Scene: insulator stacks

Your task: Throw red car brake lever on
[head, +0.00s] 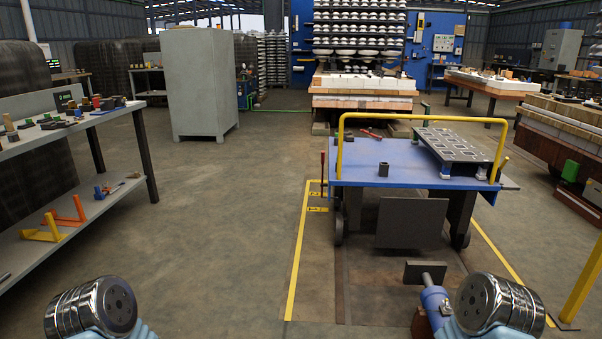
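A blue-topped car (350,165) with a yellow rail (400,116) stands on wheels, right of the picture's middle. A thin lever with a red grip (323,160) stands about upright at the car's left side. Two small yellow plates with dark marks (317,195) sit low beside it; the marks are too small to read. The lever's lower end is hard to make out. Only rounded metallic parts of my arms show at the bottom left and bottom right. No gripper fingers show, and both arms are well apart from the lever.
Open floor (230,210) lies left of the car, crossed by a yellow line (298,255). A blue cylinder with a dark end plate (426,271) stands before the car. A shelf table (80,215) is at left, a grey cabinet (200,85) behind, a yellow post (583,280) at right.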

